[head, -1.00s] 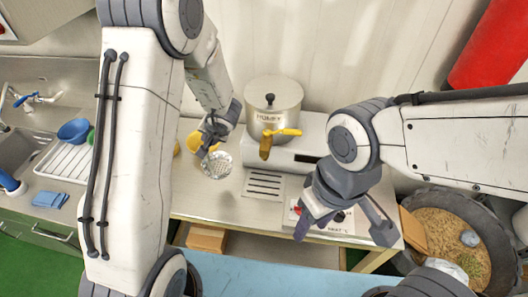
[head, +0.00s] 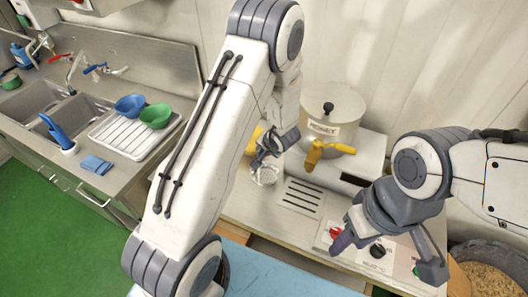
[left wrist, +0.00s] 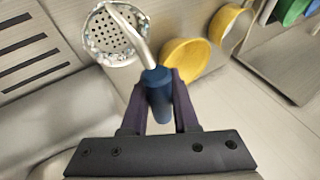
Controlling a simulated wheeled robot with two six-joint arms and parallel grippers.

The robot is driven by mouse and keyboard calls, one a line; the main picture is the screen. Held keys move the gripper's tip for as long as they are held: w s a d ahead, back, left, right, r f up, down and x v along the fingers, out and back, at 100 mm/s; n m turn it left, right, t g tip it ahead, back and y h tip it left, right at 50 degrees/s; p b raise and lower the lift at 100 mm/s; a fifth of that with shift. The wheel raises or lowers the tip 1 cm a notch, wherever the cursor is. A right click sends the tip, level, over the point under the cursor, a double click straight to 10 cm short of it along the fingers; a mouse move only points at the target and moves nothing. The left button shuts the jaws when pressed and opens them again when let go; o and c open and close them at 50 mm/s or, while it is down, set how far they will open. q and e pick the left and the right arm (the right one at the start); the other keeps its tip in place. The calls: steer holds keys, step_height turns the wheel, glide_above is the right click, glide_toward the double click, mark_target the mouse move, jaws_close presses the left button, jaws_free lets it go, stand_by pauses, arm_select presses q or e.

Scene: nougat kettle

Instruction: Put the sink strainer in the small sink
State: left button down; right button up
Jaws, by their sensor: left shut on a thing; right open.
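The sink strainer (left wrist: 112,38) is a perforated metal disc with a blue handle. My left gripper (left wrist: 158,88) is shut on its handle. In the head view, my left gripper (head: 268,148) holds the strainer (head: 265,176) over the counter, left of the kettle's base. Two sink basins are set in the steel counter at the left: a left basin (head: 22,103) and a right basin (head: 82,106). I cannot tell for sure which is the small sink. My right gripper (head: 388,256) is open and empty by the control panel at the right.
A kettle (head: 340,105) with a yellow tap (head: 328,150) stands right of the strainer. A drying rack (head: 112,132), blue bowl (head: 130,104), green bowl (head: 155,116), blue cloth (head: 96,165) and blue brush (head: 58,132) are by the sinks.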

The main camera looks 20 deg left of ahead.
arm_select(q)
steer(key=shift+f, duration=0.15)
steer(key=c, duration=0.7)
jaws_free()
